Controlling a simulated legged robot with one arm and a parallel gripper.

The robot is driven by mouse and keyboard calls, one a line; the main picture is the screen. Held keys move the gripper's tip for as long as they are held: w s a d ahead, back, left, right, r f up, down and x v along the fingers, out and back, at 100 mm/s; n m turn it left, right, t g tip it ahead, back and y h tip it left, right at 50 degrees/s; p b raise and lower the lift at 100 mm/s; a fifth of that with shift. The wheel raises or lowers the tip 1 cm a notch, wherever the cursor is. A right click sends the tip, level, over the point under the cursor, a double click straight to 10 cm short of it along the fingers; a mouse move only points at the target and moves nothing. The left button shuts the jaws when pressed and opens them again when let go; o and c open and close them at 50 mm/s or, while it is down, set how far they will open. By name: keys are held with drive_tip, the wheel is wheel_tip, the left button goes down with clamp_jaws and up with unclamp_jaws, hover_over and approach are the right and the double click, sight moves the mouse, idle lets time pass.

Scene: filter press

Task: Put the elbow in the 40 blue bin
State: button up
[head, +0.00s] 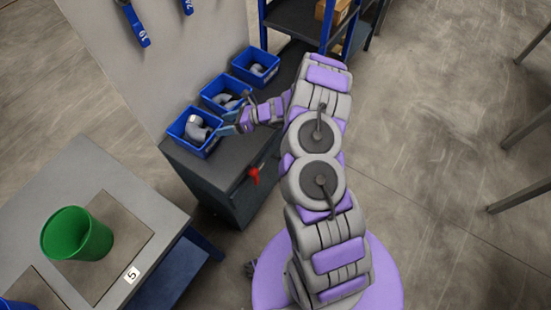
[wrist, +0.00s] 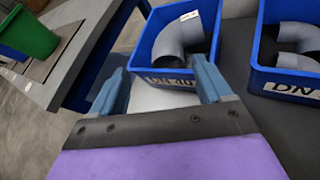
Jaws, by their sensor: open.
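A grey pipe elbow (wrist: 183,42) sits in the nearest blue bin (wrist: 144,49) in the wrist view. The bin's front label starts with DN and appears to read 40, partly hidden by my right finger. In the head view the same elbow (head: 196,127) rests in the nearest blue bin (head: 206,150). My gripper (head: 231,124) is at the right side of this bin. In the wrist view my gripper (wrist: 160,84) is open with nothing between its fingers, in front of the bin's label. Whether a finger touches the bin cannot be told.
Two more blue bins, the middle one (head: 208,101) and the far one (head: 238,75), hold grey fittings. A green bucket (head: 75,236) stands on a grey table to the left.

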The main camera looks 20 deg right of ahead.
drive_tip(key=s+a+r+n+g, duration=0.3)
drive_tip(key=s+a+r+n, duration=0.2)
drive_tip(key=r, duration=0.4)
drive_tip(key=s+a+r+n+g, duration=0.3)
drive_tip(key=s+a+r+n, duration=0.25)
drive_tip(key=r, duration=0.35)
drive_tip(key=s+r+n+g+h, duration=0.1)
drive_tip(key=s+r+n+h, duration=0.1)
drive_tip(key=s+r+n, duration=0.35)
drive_tip(key=s+r+n+g+h, duration=0.2)
drive_tip(key=s, duration=0.6)
drive_tip(key=s+d+r+n+t+h, duration=0.1)
drive_tip(key=s+d+r+n+h, duration=0.2)
drive_tip(key=s+d+n+h, duration=0.5)
drive_tip(key=s+d, duration=0.8)
drive_tip(key=s, duration=0.4)
drive_tip(key=shift+s+d+r+t+h, duration=0.15)
drive_tip(key=shift+d+r+t+h, duration=0.15)
drive_tip(key=shift+r, duration=0.05)
